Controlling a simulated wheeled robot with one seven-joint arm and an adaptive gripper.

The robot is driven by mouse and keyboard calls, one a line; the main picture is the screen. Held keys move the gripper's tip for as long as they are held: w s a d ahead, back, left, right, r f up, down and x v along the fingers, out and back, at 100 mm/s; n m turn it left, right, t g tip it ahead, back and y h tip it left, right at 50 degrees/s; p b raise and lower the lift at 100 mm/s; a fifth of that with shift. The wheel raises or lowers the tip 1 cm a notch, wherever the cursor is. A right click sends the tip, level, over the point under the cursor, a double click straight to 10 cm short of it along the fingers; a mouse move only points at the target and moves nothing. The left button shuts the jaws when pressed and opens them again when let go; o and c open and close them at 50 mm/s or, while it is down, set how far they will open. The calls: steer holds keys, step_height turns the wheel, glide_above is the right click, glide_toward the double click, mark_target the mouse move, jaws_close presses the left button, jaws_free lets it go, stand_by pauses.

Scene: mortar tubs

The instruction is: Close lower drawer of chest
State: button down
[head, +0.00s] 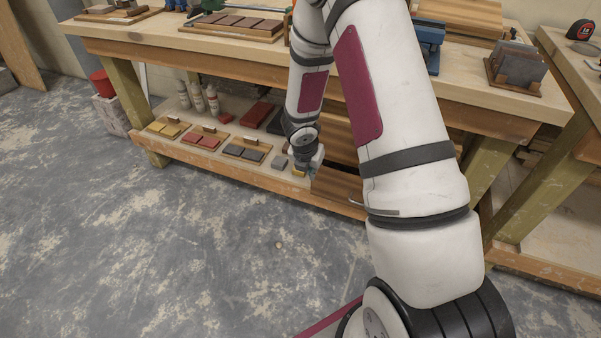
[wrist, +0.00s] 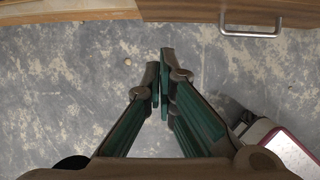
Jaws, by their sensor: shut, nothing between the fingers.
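The wooden chest (head: 335,132) stands on the bench's lower shelf, partly hidden behind my arm. Its lower drawer (head: 336,187) stands out past the shelf's front edge in the head view, with a dark gap above it. The drawer's wooden front (wrist: 190,10) and its metal bar handle (wrist: 252,32) show at the top of the wrist view. My gripper (wrist: 160,60) is shut and empty. Its fingertips point toward the drawer over the floor, below and left of the handle in the wrist view, and apart from it. In the head view my arm hides much of the chest.
On the lower shelf (head: 225,160), left of the chest, are trays of yellow, red and grey blocks and several white bottles (head: 197,97). A bench leg (head: 487,165) stands to the right. The speckled concrete floor (head: 200,260) in front is clear.

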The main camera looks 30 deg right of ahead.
mark_target(321, 171)
steer(key=shift+w+d+f+b, duration=0.3)
steer(key=shift+w+d+f, duration=0.55)
steer(key=shift+f, duration=0.5)
steer(key=shift+w+d+f+b, duration=0.35)
steer(key=shift+w+d+f, duration=0.3)
steer(key=shift+d+f, duration=0.5)
steer(key=shift+w+d+f+b, duration=0.3)
steer(key=shift+w+d+f, duration=0.45)
steer(key=shift+f, duration=0.75)
steer(key=shift+d, duration=0.1)
steer(key=shift+w+d+p, duration=0.75)
steer(key=shift+w+d, duration=0.1)
steer(key=shift+d, duration=0.15)
steer(key=shift+a, duration=0.1)
